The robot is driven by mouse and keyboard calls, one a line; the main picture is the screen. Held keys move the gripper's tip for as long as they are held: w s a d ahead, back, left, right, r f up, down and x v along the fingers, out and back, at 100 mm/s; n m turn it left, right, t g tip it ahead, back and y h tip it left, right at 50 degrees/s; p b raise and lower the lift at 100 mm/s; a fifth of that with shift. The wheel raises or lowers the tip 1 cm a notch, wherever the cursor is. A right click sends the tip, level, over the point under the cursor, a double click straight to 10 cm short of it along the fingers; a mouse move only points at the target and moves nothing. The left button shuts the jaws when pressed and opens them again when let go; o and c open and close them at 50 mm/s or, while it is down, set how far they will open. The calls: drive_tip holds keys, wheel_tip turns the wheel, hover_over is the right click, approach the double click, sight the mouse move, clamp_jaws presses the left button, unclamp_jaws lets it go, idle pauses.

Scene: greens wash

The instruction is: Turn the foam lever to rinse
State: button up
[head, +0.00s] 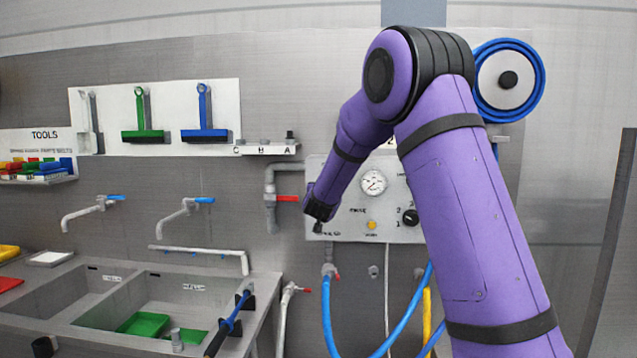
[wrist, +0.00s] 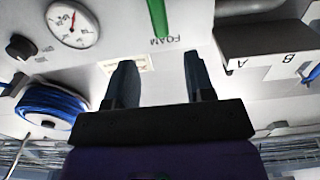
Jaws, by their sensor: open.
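The foam lever shows in the wrist view as a green bar (wrist: 158,18) at the top edge, beside the printed word FOAM. Only its end part is in that picture; its pivot is out of view. In the head view I cannot make the lever out, and my arm covers part of the panel. My gripper (wrist: 160,62) is open and empty, its two dark fingers apart and pointing towards the lever and label. In the head view my gripper (head: 319,216) is at the left part of the white control panel (head: 350,196). I see no contact with the lever.
The panel carries a gauge (head: 373,181), a black knob (head: 410,216) and a yellow button (head: 371,225). A red-handled pipe valve (head: 287,198) is just left. A small lettered shelf (head: 267,150) is above left. Blue hoses (head: 330,320) hang below; sinks stand lower left.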

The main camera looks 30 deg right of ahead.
drive_tip(key=x, duration=1)
drive_tip(key=shift+w+d, duration=0.25)
clamp_jaws()
